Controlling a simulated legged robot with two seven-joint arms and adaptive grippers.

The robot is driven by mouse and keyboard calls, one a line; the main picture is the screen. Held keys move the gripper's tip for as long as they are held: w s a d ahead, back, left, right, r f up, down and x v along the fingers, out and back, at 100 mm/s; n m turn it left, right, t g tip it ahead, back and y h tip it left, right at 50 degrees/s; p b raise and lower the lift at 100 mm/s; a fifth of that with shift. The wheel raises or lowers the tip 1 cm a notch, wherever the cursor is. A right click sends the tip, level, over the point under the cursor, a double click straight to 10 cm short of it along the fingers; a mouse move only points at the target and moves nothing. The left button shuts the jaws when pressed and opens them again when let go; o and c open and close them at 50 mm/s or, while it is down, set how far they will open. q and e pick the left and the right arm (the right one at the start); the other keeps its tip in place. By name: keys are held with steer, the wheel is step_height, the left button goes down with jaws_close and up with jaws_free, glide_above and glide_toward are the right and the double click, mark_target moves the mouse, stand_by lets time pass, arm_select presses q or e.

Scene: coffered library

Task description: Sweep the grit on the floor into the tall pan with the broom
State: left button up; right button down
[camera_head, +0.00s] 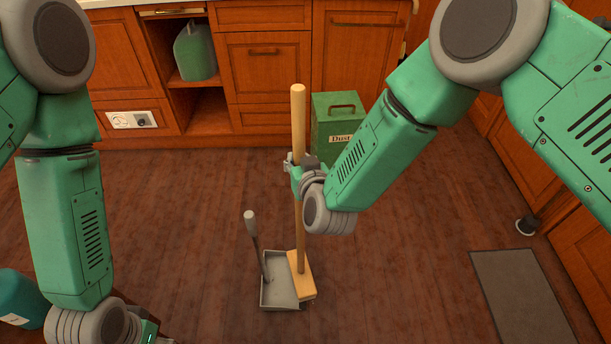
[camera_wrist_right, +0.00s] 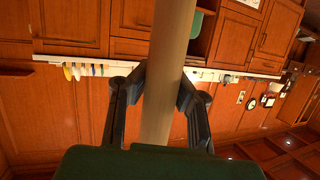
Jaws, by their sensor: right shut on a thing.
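The broom has a long wooden handle (camera_head: 298,120) and a pale wooden head (camera_head: 301,276). It stands nearly upright, with its head at the right side of the tall pan. My right gripper (camera_head: 296,172) is shut on the handle; the right wrist view shows both fingers (camera_wrist_right: 158,98) on either side of the handle (camera_wrist_right: 166,60). The grey tall pan (camera_head: 278,284) lies on the floor with its dark stick and grey grip (camera_head: 250,222) standing up at the left. I cannot make out any grit. My left arm comes down at the left; its fingertips are not visible.
A green box labelled "Dust" (camera_head: 338,112) stands behind the broom, before wooden cabinets (camera_head: 262,62). A grey mat (camera_head: 520,290) lies at the right. A teal container (camera_head: 20,298) is at the lower left. A green container (camera_head: 195,52) sits in a cabinet opening. The floor between is clear.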

steer(key=shift+d, duration=0.35)
steer(key=s+d+f, duration=0.4)
steer(key=d, duration=0.4)
steer(key=shift+s+b, duration=0.15)
steer(key=shift+b, duration=0.15)
steer(key=shift+f+b, duration=0.35)
steer(key=shift+f, duration=0.15)
stand_by(0.6)
